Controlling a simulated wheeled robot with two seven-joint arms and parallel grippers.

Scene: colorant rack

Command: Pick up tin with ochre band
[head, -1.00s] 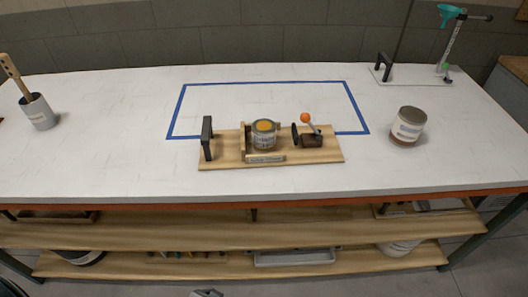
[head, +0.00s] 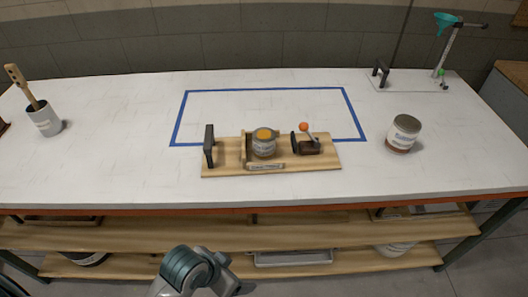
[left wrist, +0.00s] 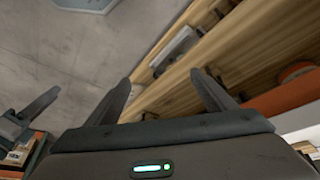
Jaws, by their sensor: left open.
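A second tin (head: 403,132) stands free to the right, with a white label and a reddish-brown lower part. My left arm shows at the bottom of the head view, in front of and below the table edge. My left gripper (left wrist: 161,78) is open and empty in the left wrist view, well away from both tins. A dark jaw-like shape at that view's left edge may be my right gripper.
The holder has a black upright handle (head: 209,146) and an orange-knobbed lever (head: 304,127). A blue tape outline (head: 265,90) lies behind it. A grey cup with a brush (head: 46,119) stands left. A funnel stand (head: 440,60) is at back right. Shelves (head: 345,235) lie below the tabletop.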

